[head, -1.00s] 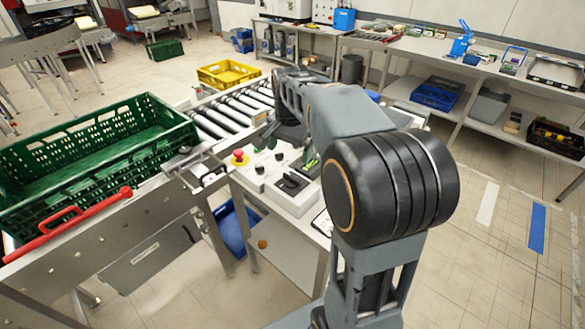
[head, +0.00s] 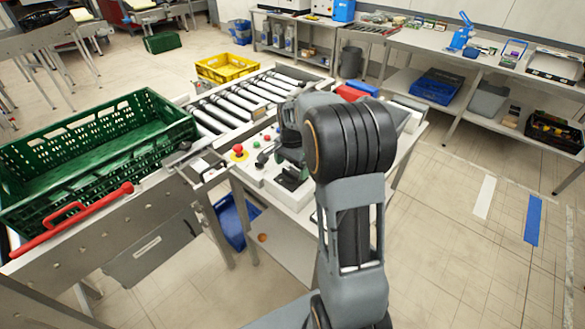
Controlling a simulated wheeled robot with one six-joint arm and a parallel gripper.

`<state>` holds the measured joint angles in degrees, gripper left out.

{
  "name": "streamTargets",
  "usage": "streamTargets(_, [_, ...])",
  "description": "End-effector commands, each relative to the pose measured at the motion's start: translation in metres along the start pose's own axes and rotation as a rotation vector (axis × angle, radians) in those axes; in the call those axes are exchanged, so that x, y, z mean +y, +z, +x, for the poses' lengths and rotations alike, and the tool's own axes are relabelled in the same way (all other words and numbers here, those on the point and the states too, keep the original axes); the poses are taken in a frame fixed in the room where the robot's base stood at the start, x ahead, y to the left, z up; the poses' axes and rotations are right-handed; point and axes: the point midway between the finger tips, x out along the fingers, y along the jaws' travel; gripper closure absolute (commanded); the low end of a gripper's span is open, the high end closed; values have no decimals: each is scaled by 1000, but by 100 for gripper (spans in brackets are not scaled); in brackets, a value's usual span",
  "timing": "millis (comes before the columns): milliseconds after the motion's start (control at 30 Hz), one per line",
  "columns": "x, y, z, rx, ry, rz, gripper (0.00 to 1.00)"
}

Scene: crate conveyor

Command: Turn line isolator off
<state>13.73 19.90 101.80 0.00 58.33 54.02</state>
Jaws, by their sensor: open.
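The control panel (head: 247,174) stands at the end of the roller conveyor. The line isolator (head: 287,196) appears to be the pale box with a black handle on the panel's front part. My gripper (head: 282,166) is above and close to the box, pointing down. It hides most of the handle, so I cannot tell the handle's angle or whether the jaws touch it. The jaws are open, and I see nothing held between them. A red mushroom button (head: 238,149) on a yellow base is left of my gripper.
A green crate (head: 95,135) sits at left, with a red-handled bar (head: 75,220) in front. Rollers (head: 235,105) run behind the panel toward a yellow crate (head: 227,67). A bench (head: 480,70) with tools stands at back right. The floor at right is clear.

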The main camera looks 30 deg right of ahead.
Motion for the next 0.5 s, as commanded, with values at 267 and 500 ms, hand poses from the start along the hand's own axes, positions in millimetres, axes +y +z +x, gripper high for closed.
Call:
streamTargets(267, [0, 0, 17, 0, 0, -1, 4])
streamTargets(500, [0, 0, 18, 0, 0, -1, 4])
